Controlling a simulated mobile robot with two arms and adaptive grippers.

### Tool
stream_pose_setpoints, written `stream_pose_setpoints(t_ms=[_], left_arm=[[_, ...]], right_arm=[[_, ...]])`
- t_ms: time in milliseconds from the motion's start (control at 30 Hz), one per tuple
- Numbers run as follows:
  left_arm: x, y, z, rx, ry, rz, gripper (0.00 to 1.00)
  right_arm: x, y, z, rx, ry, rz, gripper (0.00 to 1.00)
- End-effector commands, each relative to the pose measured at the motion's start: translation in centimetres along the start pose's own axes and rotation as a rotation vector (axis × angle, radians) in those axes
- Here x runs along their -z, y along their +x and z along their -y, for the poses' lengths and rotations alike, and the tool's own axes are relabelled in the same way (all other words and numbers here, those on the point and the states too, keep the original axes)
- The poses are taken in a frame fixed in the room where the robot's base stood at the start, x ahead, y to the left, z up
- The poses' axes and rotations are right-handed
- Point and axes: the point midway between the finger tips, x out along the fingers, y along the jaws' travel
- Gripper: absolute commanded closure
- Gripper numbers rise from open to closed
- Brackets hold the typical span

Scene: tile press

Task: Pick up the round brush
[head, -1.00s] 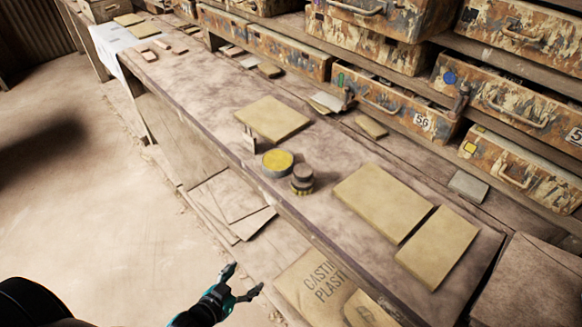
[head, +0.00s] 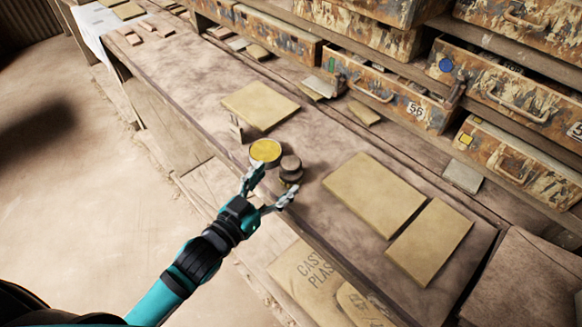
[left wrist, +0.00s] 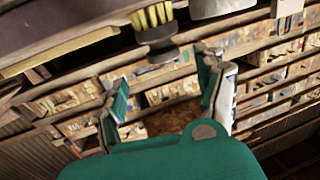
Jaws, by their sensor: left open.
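The round brush (head: 290,168) stands near the front edge of the bench, with a dark round knob on top. It also shows at the top of the left wrist view (left wrist: 157,38), where yellow bristles are visible beside its dark body. My left gripper (head: 269,185) is open and empty. In the head view its fingers appear just in front of the brush, one towards the yellow tin and one below the brush; I cannot tell the exact gap. In the left wrist view the brush lies beyond the fingers. My right gripper is not in view.
A round tin with a yellow top (head: 265,151) stands close beside the brush on the left. A small upright pale block (head: 236,130) is near it. Flat tan tiles (head: 374,194) lie on the bench (head: 195,85). Drawers (head: 395,90) line the back.

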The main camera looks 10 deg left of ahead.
Motion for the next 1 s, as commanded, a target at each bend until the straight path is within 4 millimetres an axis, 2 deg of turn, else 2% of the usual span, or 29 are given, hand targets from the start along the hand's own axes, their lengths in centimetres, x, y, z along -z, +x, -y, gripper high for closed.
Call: stream_pose_setpoints(t_ms=[100, 333, 600, 900, 1000], left_arm=[[0.1, 1.6, 0.0, 0.0, -0.001, -0.001, 0.28], [0.0, 3.2, 0.2, 0.0, -0.001, -0.001, 0.28], [-0.6, 7.0, 0.6, -0.001, 0.0, -0.001, 0.28], [-0.8, 7.5, 0.6, -0.001, 0.0, 0.001, 0.28], [-0.7, 7.5, 0.6, -0.001, 0.0, 0.001, 0.4]], right_arm=[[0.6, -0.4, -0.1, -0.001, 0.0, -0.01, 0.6], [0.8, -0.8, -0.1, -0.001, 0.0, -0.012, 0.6], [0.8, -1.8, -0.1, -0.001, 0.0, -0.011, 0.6], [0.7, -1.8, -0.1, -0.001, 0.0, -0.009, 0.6], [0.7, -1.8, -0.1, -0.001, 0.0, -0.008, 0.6]])
